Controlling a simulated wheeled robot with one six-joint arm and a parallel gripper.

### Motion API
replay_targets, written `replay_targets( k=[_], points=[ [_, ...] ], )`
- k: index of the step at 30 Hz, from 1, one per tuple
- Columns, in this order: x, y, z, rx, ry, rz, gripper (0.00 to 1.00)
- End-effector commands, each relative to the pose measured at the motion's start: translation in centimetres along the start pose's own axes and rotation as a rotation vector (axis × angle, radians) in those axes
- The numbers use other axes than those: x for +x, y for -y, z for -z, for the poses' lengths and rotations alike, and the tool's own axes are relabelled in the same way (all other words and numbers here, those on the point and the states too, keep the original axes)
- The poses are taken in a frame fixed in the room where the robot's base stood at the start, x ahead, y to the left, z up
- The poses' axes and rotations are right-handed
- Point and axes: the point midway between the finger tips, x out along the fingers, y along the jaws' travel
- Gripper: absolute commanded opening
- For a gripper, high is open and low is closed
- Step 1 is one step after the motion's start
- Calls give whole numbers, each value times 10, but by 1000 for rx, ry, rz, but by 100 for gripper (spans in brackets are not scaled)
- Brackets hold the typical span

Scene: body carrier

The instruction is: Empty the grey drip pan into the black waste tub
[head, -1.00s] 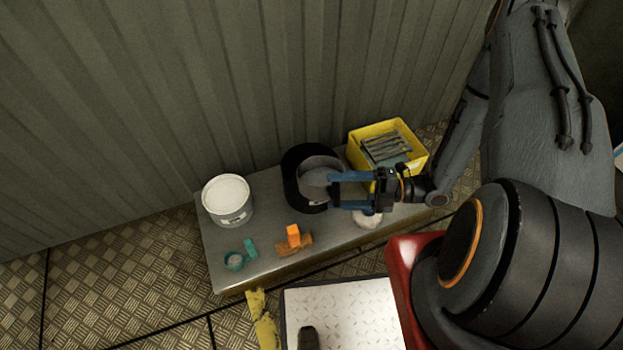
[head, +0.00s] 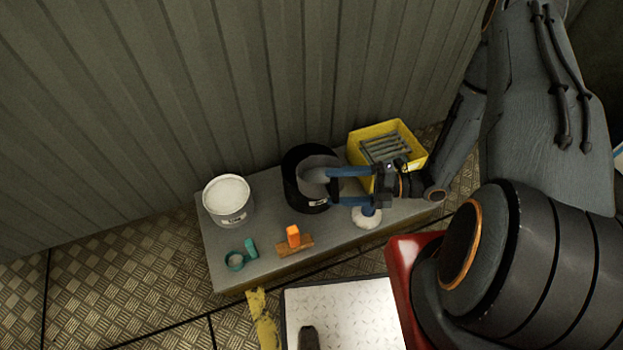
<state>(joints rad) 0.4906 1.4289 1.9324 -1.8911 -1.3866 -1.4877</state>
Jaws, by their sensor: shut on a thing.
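The black waste tub (head: 306,198) stands upright at the back of the grey bench, with a small white label on its front. My gripper (head: 331,185) reaches in from the right, its two blue fingers at the tub's right rim. It is shut on the grey drip pan (head: 322,161), which is over the tub's mouth and looks tilted into it. The fingers and the tub's rim hide part of the pan. A paler patch shows inside the tub's mouth; I cannot tell whether it is pan or contents.
A yellow bin (head: 410,165) with grey slats is behind my gripper. The corrugated wall is close behind.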

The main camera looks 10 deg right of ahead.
Motion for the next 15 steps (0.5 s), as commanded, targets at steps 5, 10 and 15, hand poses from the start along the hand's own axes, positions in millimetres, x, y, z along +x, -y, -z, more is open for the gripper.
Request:
replay_targets(
  k=[5,10,15],
  points=[
    [0,-6,0,20,0,8,32],
    [0,-10,-1,41,0,16,32],
    [1,-15,-2,61,1,24,32]
  ],
)
